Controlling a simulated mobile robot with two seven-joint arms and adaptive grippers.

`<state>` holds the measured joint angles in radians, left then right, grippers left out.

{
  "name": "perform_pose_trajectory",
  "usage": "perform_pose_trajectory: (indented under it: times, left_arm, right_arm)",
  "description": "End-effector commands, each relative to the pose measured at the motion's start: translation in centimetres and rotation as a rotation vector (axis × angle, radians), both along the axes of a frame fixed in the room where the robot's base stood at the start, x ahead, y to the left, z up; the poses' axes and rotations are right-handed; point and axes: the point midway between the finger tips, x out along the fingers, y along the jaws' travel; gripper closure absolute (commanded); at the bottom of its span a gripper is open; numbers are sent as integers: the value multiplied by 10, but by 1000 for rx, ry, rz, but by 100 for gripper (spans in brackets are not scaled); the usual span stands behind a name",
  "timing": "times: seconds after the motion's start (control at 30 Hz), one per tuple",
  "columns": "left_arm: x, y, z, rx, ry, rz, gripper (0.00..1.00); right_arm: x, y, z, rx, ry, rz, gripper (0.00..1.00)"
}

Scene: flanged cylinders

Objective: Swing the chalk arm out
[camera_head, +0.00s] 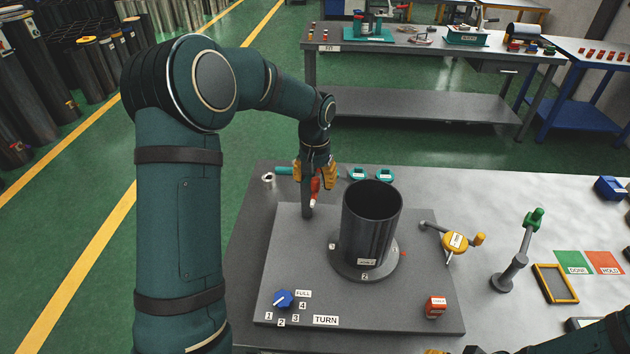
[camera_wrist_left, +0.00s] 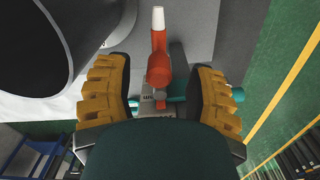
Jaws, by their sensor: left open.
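The chalk arm (camera_head: 315,190) looks to be the small red arm with a white tip, beside a dark post (camera_head: 307,195) at the back left of the grey plate. In the left wrist view the red arm (camera_wrist_left: 158,40) points away from the gripper, its round red knob (camera_wrist_left: 160,72) nearer. My left gripper (camera_head: 313,173) is open, its yellow-padded fingers on either side of the knob with gaps; it also shows in the left wrist view (camera_wrist_left: 159,98). A dark flanged cylinder (camera_head: 370,225) stands upright on the plate, right of the arm. Its numbered flange (camera_head: 365,268) is partly hidden behind.
The grey plate (camera_head: 390,312) carries a blue knob (camera_head: 284,299) and a red block (camera_head: 436,306). A yellow-hubbed crank (camera_head: 455,242) and a green-tipped lever (camera_head: 515,258) stand at the right. Part of my right arm (camera_head: 590,338) shows at the lower right.

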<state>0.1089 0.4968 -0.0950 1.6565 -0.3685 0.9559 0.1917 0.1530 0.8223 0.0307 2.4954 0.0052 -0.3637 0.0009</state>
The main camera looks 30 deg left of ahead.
Motion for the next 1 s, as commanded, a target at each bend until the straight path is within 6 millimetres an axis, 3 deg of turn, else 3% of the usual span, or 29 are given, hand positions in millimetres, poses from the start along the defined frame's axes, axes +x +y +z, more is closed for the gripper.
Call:
perform_pose_trajectory:
  times: [0.3,0.5,0.7,1.0]
  left_arm:
    - [1,0,64,0,-6,0,45]
    - [1,0,95,1,-4,0,45]
    - [0,0,109,0,-2,0,45]
    - [0,0,110,0,-1,0,45]
  right_arm:
    - [0,0,0,0,0,0,53]
    - [0,0,0,0,0,0,53]
    - [0,0,0,0,0,0,53]
    - [0,0,0,0,0,0,53]
